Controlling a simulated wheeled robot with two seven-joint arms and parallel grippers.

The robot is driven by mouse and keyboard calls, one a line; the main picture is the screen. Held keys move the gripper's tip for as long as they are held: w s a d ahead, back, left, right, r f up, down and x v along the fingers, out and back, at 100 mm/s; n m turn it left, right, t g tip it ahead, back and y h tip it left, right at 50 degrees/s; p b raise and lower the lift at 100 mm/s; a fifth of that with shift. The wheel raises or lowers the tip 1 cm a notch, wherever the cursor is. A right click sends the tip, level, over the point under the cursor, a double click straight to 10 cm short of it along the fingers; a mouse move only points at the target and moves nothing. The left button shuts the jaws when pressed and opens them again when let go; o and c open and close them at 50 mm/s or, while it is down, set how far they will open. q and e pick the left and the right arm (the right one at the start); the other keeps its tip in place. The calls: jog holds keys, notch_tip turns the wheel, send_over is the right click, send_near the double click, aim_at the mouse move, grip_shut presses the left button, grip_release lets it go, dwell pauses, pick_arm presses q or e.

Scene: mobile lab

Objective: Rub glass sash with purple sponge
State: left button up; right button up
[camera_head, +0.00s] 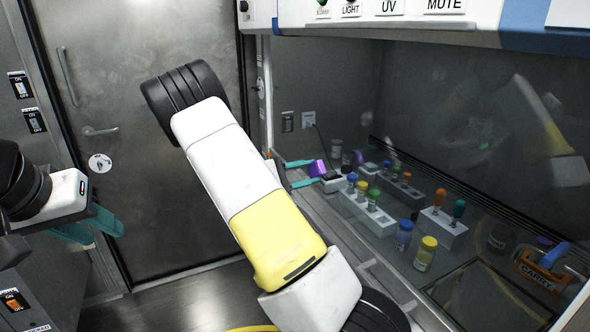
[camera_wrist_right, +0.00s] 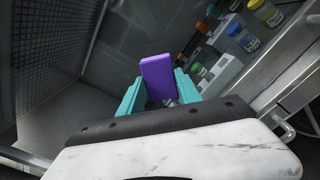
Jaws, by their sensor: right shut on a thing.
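The purple sponge (camera_head: 317,168) is gripped between the teal fingers of my right gripper (camera_head: 303,173). In the right wrist view the sponge (camera_wrist_right: 157,77) stands up between both fingertips of that gripper (camera_wrist_right: 158,92). The glass sash (camera_head: 450,110) is the large clear pane of the hood on the right, with a faint reflection of my arm in it. The sponge is in front of its lower left part; I cannot tell whether they touch. My left gripper (camera_head: 92,224) is at the far left, away from the sash, with its teal fingers apart and empty.
Behind the glass are capped vials (camera_head: 425,253), white racks (camera_head: 443,228) and an orange carry box (camera_head: 540,268). The hood's control panel (camera_head: 400,10) is above. A metal door (camera_head: 135,190) stands at the back left. My right arm crosses the middle.

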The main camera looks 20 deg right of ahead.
jog(key=shift+a, duration=0.15)
jog(key=shift+s+a, duration=0.1)
jog(key=shift+a, duration=1.3)
